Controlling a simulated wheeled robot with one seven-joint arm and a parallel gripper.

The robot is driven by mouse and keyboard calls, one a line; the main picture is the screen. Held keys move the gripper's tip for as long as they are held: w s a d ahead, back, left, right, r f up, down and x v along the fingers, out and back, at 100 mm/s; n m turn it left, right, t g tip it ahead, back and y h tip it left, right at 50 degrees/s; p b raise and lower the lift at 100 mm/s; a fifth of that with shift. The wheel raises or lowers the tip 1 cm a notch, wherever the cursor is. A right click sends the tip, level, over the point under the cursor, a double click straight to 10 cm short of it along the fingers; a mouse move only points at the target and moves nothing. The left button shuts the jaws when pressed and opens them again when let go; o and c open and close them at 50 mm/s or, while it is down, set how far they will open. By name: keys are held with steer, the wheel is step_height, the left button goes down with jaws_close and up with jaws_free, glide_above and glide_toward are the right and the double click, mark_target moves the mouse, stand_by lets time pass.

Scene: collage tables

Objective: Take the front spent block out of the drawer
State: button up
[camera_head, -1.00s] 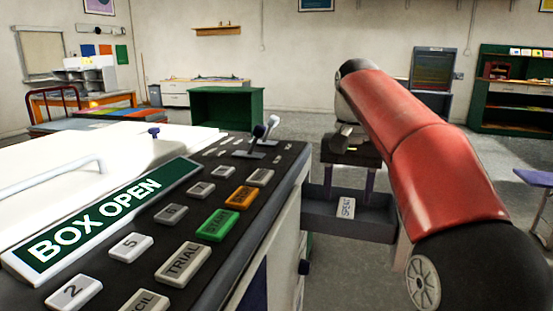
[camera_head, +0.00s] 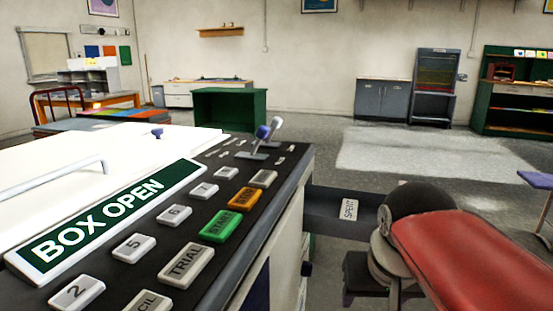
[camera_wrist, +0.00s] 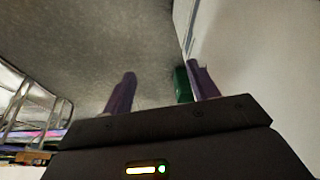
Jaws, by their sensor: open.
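The grey drawer (camera_head: 325,204) with a white SPENT label stands out from the right side of the white machine in the head view. I cannot make out any block in it; its inside is mostly hidden. My gripper (camera_wrist: 163,75) shows two purple fingers, spread apart with nothing between them, in the wrist view. In the head view my arm's end is low, in front of and to the right of the drawer, with the fingers mostly hidden. A small green thing (camera_wrist: 182,86) lies beside the right finger in the wrist view; I cannot tell what it is.
The machine's control panel (camera_head: 215,195) with buttons and two levers fills the left, beside a BOX OPEN sign (camera_head: 105,215). A green cabinet (camera_head: 229,108) stands behind. The floor at the right is open, with a purple-topped table (camera_head: 537,178) at the edge.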

steer(key=shift+n+t, duration=0.5)
steer(key=shift+t, duration=0.2)
steer(key=s+f, duration=0.5)
steer(key=f, duration=0.2)
steer(key=shift+s+d+f, duration=0.1)
steer(key=shift+s+d, duration=0.1)
steer(key=shift+s, duration=0.2)
step_height(320, 180, up, 17)
steer(key=m+g, duration=0.4)
glide_above(349, 209)
steer(key=s, duration=0.2)
steer(key=shift+w+d+r+b, duration=0.1)
steer(key=shift+r+b, duration=0.1)
steer(key=shift+b, duration=0.25)
steer(key=shift+w, duration=0.25)
steer(key=shift+w+f, duration=0.1)
steer(key=shift+f, duration=0.15)
steer(key=f+b, duration=0.1)
steer(key=f, duration=0.3)
steer(key=w+f+b, duration=0.1)
steer(key=f, duration=0.2)
steer(key=shift+b, duration=0.35)
